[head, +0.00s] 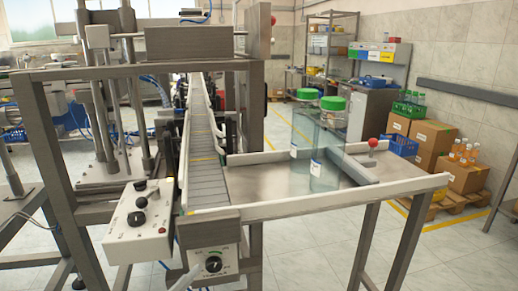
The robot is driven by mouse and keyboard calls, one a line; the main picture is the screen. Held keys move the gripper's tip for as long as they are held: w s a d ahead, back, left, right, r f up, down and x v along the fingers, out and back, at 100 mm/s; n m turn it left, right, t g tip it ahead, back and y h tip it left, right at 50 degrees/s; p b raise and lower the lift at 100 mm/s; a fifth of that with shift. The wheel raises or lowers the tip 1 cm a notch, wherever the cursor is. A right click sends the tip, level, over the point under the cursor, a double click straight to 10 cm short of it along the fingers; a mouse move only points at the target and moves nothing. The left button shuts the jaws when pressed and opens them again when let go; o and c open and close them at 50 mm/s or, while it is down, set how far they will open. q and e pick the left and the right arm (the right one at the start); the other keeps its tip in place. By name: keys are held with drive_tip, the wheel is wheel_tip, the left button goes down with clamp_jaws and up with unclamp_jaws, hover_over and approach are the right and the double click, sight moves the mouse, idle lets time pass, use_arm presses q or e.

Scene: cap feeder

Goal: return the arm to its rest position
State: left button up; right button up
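Neither of my grippers can be made out in the head view. A pale rod-like piece shows at the bottom edge, left of the lower control box, and I cannot tell what it belongs to. Two clear bottles with green caps stand upright on the metal tray table (262,180). The nearer bottle (326,150) is close to the middle of the tray, and the farther bottle (301,125) is behind it to the left. A grey bar (356,170) lies to the right of the nearer bottle.
A conveyor (205,150) runs away from me, left of the tray. A white control box (138,220) and a dial box (212,263) sit at its near end. A metal frame (50,165) stands at left. Cardboard boxes (432,137) are at right. The front right floor is clear.

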use_arm(q)
drive_tip(key=s+a+f+n+g+y, duration=0.2)
drive_tip(key=s+a+f+n+y, duration=0.1)
drive_tip(key=f, duration=0.4)
drive_tip(key=s+a+f+n+g+y, duration=0.2)
drive_tip(key=s+a+f+n+y, duration=0.2)
drive_tip(key=s+f+n, duration=0.3)
drive_tip(key=s+a+f+n+g+y, duration=0.2)
drive_tip(key=s+a+f+n+y, duration=0.1)
drive_tip(key=f, duration=0.6)
drive_tip(key=shift+s+a+n+y, duration=0.25)
drive_tip(key=shift+s+n+y, duration=0.6)
drive_tip(key=shift+s, duration=0.2)
